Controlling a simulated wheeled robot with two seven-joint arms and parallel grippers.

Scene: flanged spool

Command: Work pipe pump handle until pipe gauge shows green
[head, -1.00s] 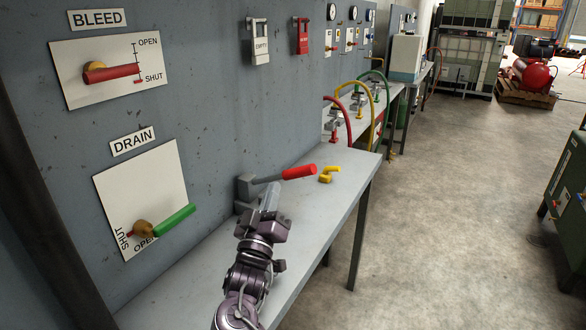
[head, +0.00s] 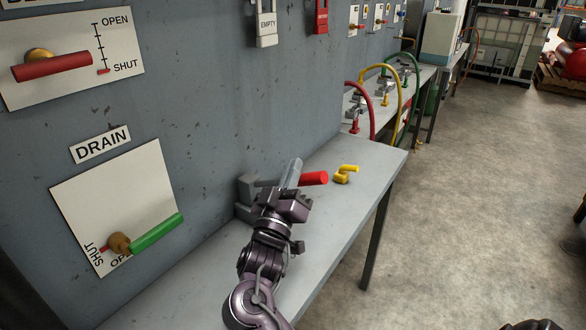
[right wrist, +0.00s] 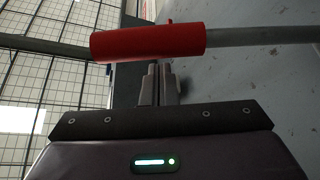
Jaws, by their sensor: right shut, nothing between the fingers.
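My right gripper (head: 292,170) is shut and empty. In the head view its fingers cross in front of the lever, left of the red grip. In the right wrist view a red sleeve (right wrist: 148,41) on a grey rod lies across just beyond the closed fingertips (right wrist: 159,68); whether they touch cannot be told. The pipe gauge cannot be made out. My left gripper is out of view.
A yellow part (head: 344,174) lies on the bench (head: 335,210) right of the handle. The drain panel (head: 112,195) with a green lever and the bleed panel (head: 70,55) with a red lever are on the left wall.

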